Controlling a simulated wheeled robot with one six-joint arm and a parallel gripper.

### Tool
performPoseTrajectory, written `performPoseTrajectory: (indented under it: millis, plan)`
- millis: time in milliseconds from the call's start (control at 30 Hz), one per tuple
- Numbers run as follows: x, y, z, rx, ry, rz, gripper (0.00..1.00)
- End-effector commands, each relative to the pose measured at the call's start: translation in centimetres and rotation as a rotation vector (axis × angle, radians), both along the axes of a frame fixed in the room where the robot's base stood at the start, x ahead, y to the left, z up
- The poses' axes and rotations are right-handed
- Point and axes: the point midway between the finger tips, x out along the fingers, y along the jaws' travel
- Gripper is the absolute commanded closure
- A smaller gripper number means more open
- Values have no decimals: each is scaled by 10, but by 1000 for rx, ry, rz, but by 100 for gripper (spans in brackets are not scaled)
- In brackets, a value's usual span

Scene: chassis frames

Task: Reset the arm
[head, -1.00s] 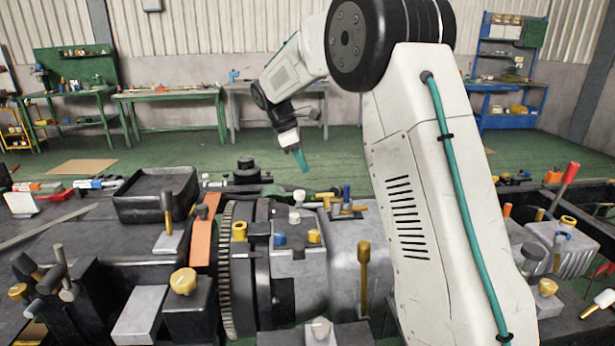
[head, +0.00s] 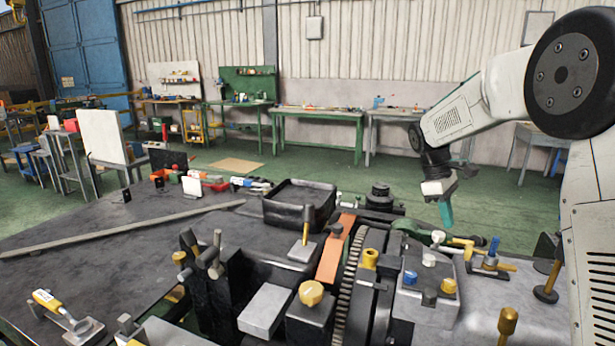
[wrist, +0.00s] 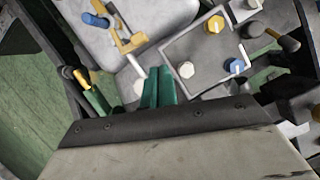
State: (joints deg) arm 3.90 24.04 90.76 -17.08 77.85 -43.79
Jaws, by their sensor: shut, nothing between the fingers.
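My gripper (head: 446,213) has teal fingers and points down at the end of my white arm, at the right of the head view. It hangs above the far side of the machine (head: 430,295), apart from it as far as I can see. In the wrist view my gripper (wrist: 158,88) shows its teal fingers close together and empty. Below them lie the machine's grey block (wrist: 210,62) with white, yellow and blue knobs.
A brass-topped post (head: 507,325) and a yellow-handled clamp (head: 490,262) stand near my arm. Green floor (head: 350,185) is open behind the bench.

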Motion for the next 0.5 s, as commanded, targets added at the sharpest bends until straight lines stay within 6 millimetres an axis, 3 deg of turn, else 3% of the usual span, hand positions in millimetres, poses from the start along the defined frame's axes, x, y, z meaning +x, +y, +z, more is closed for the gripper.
performPoseTrajectory:
  millis: [33, 267, 500]
  plan:
    - [-19, 6, 5, 3, -19, -64, 100]
    - [-97, 30, 22, 21, -88, -306, 100]
    - [-202, 57, 39, 54, -176, -559, 100]
